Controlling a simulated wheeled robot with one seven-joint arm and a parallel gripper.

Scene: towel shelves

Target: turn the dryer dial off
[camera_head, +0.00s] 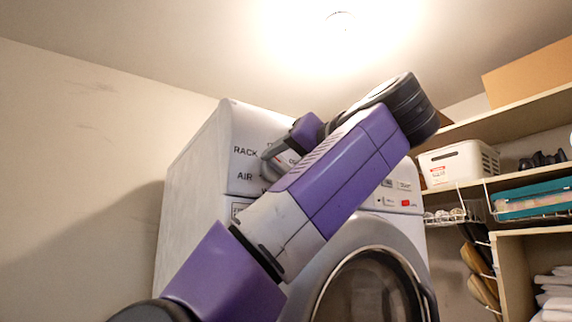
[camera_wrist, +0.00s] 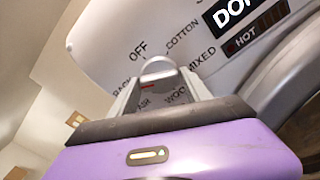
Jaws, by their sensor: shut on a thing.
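The white dryer (camera_head: 190,200) stands against the wall, with its control panel high on the front. In the wrist view, its silver-grey dial (camera_wrist: 157,67) sits amid the printed words OFF, COTTON, MIXED, RACK, AIR and WOOL. OFF is just above and left of the dial in that view. My gripper (camera_wrist: 160,82) is at the panel with its fingers shut on the dial, one on each side. Which word the dial points to cannot be told. In the head view, my purple arm hides the dial and much of the panel.
The dryer's round door (camera_head: 370,285) is below the panel. To the right, shelves hold a white basket (camera_head: 458,165), a teal box (camera_head: 535,199) and folded towels (camera_head: 555,292). A cardboard box (camera_head: 530,72) is on the top shelf. The left wall is bare.

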